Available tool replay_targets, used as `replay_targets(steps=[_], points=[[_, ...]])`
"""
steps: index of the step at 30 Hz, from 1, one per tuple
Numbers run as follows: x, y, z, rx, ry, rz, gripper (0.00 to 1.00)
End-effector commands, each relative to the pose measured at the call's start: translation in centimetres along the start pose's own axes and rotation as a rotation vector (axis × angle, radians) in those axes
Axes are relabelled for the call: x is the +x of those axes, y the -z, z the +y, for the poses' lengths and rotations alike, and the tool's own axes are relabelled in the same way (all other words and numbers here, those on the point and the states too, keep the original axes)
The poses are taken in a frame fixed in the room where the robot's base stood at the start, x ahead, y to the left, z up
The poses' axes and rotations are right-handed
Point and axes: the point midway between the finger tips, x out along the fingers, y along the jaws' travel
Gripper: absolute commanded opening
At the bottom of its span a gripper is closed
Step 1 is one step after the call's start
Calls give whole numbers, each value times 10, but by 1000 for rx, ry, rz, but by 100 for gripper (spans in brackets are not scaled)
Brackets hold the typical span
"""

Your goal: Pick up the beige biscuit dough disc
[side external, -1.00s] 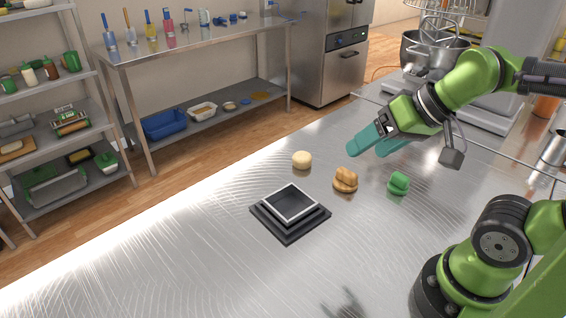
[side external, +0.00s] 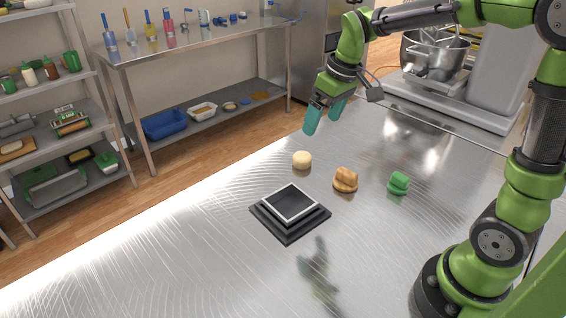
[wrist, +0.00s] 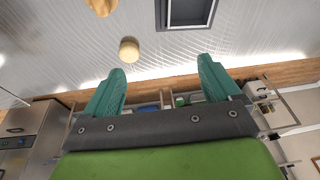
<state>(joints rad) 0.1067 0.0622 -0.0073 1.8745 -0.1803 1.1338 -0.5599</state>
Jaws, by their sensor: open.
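The beige biscuit dough disc (side external: 302,160) rests on the steel table (side external: 200,262), left of a tan-orange lump. In the wrist view the pale disc (wrist: 129,50) lies beyond my fingertips, left of centre. My gripper (side external: 326,115) is open and empty, with teal fingers, above the table's far edge. It is up and a little to the right of the disc in the side view. In the wrist view both fingers (wrist: 162,68) are spread apart with nothing between them.
A tan-orange lump (side external: 345,180) and a green lump (side external: 398,183) sit right of the disc. A dark stepped square stand (side external: 290,213) is in front of it. A mixer (side external: 435,60) stands at the back right. The table's front left is clear.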

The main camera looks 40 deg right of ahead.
Motion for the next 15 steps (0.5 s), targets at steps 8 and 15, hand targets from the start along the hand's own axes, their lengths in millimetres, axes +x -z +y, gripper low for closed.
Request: replay_targets(steps=[8, 15], points=[[70, 74, 61, -637, 28, -196, 90], [83, 108, 87, -1188, 92, -254, 90]])
